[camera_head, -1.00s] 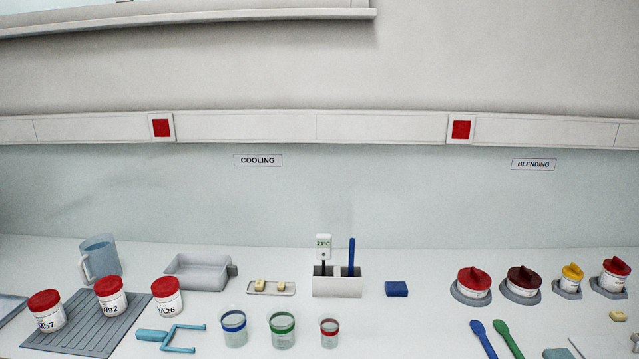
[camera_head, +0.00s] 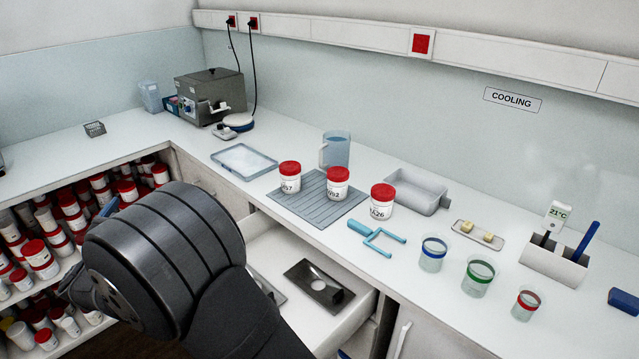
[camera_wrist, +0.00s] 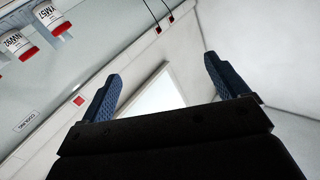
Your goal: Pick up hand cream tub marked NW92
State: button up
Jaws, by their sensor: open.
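The tub marked W92 (camera_head: 337,186), white with a red lid, stands upright on a ribbed grey mat (camera_head: 300,209), in the middle of three similar tubs. The tub marked 57 (camera_head: 289,180) is at its left, and the tub marked A26 (camera_head: 381,203) at its right by the mat's edge. In the wrist view the NW92 tub (camera_wrist: 16,43) appears upside down at upper left, beside the NW57 tub (camera_wrist: 47,14). My gripper (camera_wrist: 168,86) is open and empty, its blue fingers wide apart, clear of the tubs, with wall and ceiling behind them.
A blue-handled frame tool (camera_head: 376,238) lies in front of the tubs. A jug (camera_head: 336,149) and a grey tray (camera_head: 416,191) stand behind. Several clear cups, including a blue-rimmed one (camera_head: 433,254), stand right. An open drawer (camera_head: 262,240) and tub shelves (camera_head: 60,246) lie below.

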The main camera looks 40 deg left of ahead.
jog(key=w+a+r+n+g+y, duration=0.25)
jog(key=w+a+n+g, duration=0.2)
jog(key=w+a, duration=0.65)
jog(key=w+r+n+g+h, duration=0.1)
jog(key=w+n+g, duration=0.15)
jog(key=w, duration=0.45)
jog(key=w+r+n+g, duration=0.1)
jog(key=w+g, duration=0.2)
jog(key=w, duration=0.4)
jog(key=g+h, duration=0.2)
jog(key=h, duration=0.8)
send_over(339, 172)
jog(key=d, duration=0.6)
jog(key=x, duration=1.1)
jog(key=shift+s+f, duration=0.3)
jog(key=shift+s+a+x, duration=0.1)
jog(key=shift+a+x, duration=0.05)
jog(key=shift+x, duration=1.35)
jog(key=shift+s+a+x, duration=0.1)
jog(key=shift+a+x, duration=0.05)
jog(key=shift+x, duration=1.35)
jog(key=shift+r, duration=0.15)
jog(key=shift+c, duration=0.3)
